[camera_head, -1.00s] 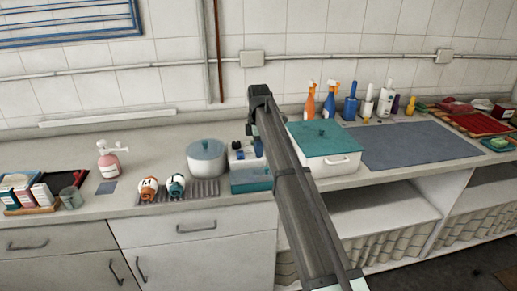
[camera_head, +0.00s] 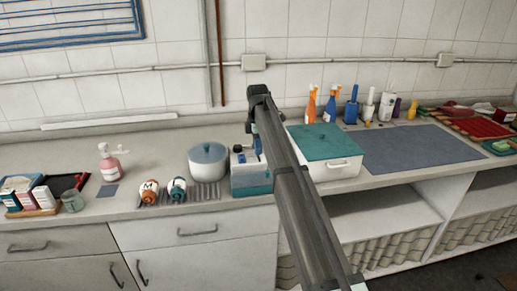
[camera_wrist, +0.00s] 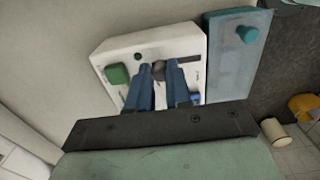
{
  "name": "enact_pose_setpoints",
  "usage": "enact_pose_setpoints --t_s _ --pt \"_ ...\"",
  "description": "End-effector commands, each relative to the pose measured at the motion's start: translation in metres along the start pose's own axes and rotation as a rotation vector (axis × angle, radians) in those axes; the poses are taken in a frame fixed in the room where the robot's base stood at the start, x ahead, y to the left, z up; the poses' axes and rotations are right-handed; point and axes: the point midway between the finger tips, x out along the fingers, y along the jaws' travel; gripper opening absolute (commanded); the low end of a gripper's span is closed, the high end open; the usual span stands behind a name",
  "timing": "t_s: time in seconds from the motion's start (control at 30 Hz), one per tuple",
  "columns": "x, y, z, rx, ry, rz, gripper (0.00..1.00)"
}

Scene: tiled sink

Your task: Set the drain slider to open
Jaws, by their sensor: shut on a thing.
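The drain control is a white box with a teal front (camera_head: 250,180) on the counter, just left of my arm in the head view. In the wrist view its white top panel (camera_wrist: 130,46) shows a green square button (camera_wrist: 117,74), a dark round knob (camera_wrist: 158,69) that looks like the slider, and a dark slot strip (camera_wrist: 188,59). My gripper (camera_wrist: 159,72) has its blue fingers on both sides of the dark knob and is shut on it. In the head view the arm partly hides the gripper (camera_head: 257,148) and panel. I cannot read the slider's markings.
A white box with a teal lid (camera_head: 323,142) stands close on the right; a pale round pot (camera_head: 208,162) stands close on the left. Two small jars (camera_head: 149,192) lie on a ribbed mat. Spray bottles (camera_head: 330,103) stand behind.

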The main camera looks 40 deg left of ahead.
Motion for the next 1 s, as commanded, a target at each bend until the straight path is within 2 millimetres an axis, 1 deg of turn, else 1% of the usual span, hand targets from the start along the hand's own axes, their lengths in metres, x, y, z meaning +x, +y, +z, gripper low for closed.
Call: enact_pose_setpoints --t_s 0.03,0.07,0.1,0.3,0.37,0.6,0.73,0.87,1.0 --pt "-0.002 0.006 0.000 0.000 0.000 0.013 0.00" --pt "-0.002 0.006 0.000 0.000 0.000 0.014 0.00" --pt "-0.002 0.006 0.000 0.000 0.000 0.014 0.21" --pt "-0.002 0.006 0.000 0.000 0.000 0.012 0.40" --pt "-0.002 0.005 0.000 0.000 0.000 0.011 0.45" --pt "-0.002 0.004 0.000 0.000 0.000 0.009 0.45" --pt "-0.009 0.004 0.000 0.000 0.000 0.009 0.45" --pt "-0.027 0.005 0.000 0.000 0.000 0.011 0.45" --pt "-0.054 0.005 0.000 0.000 0.000 0.011 0.45"
